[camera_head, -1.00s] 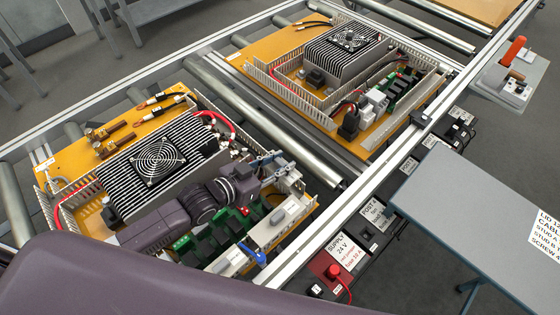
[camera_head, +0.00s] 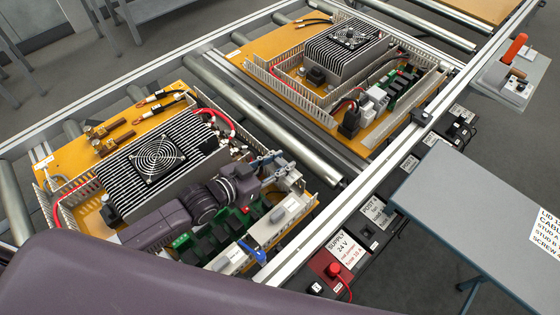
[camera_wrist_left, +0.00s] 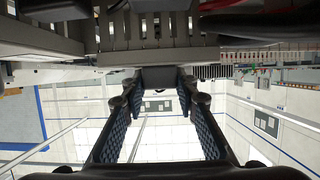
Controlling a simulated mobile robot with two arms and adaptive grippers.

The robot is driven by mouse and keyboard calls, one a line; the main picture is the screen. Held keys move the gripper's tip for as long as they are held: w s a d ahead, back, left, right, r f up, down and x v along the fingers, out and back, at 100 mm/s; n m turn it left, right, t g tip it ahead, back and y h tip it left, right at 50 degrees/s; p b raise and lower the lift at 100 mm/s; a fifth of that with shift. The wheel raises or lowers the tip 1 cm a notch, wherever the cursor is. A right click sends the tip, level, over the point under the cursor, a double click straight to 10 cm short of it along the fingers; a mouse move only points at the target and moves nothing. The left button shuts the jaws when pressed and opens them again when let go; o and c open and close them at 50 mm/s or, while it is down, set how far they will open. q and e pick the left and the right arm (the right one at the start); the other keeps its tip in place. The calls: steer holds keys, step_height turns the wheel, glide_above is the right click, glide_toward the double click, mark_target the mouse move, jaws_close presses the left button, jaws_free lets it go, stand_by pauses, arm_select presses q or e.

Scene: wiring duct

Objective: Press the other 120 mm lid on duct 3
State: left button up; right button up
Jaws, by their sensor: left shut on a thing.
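My left gripper (camera_head: 268,170) reaches over the near orange board (camera_head: 62,160) to its right end. In the left wrist view its two blue-padded fingers (camera_wrist_left: 160,95) are shut on a short grey piece, apparently the lid (camera_wrist_left: 160,77). The piece lies just under a grey slotted duct (camera_wrist_left: 150,28) in that picture; I cannot tell whether they touch. In the head view the lid cannot be told apart at the fingertips. Pale slotted duct walls (camera_head: 50,200) edge the near board. No duct number is readable, so I cannot tell which is duct 3. My right gripper is not in view.
A finned heat sink with a fan (camera_head: 157,160) and green terminal parts crowd the near board. A second orange board (camera_head: 255,55) lies behind it on the roller conveyor. A metal rail (camera_head: 330,215) runs in front. A grey table (camera_head: 470,220) stands at right.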

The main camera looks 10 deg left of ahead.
arm_select(q)
steer(key=shift+s+f+b, duration=0.1)
steer(key=shift+f+b, duration=0.25)
steer(key=shift+f, duration=0.3)
steer(key=o, duration=1.1)
steer(key=shift+a, duration=0.1)
steer(key=shift+v, duration=5.95)
steer(key=shift+r, duration=0.15)
